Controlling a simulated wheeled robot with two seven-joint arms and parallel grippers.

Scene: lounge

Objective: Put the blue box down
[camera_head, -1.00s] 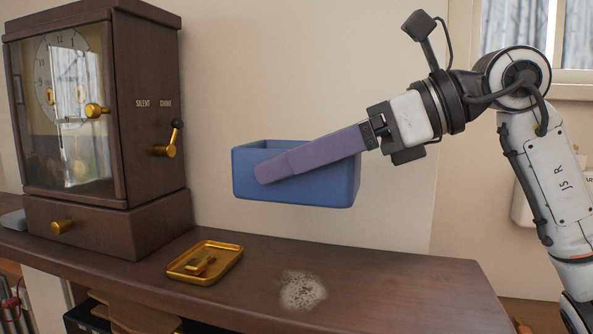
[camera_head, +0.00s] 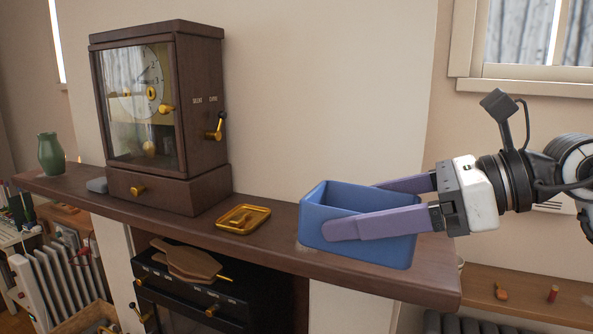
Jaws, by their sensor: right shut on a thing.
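The blue box (camera_head: 342,196) is an open-topped container at the right part of the dark wooden shelf (camera_head: 285,255). My right gripper (camera_head: 350,208) comes in from the right, its two purple fingers shut on the box, one along the near wall and one at the far side. The box is upright and low over the shelf, near its front edge. Its base appears to be at the shelf top, but I cannot tell whether it is touching. My left gripper is not in view.
A brass tray (camera_head: 262,225) with a small brass piece lies left of the box. A wooden clock (camera_head: 185,195) with a lever stands further left, beside a green vase (camera_head: 50,153). Below is a black cabinet (camera_head: 270,304); a lower ledge (camera_head: 535,295) is at right.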

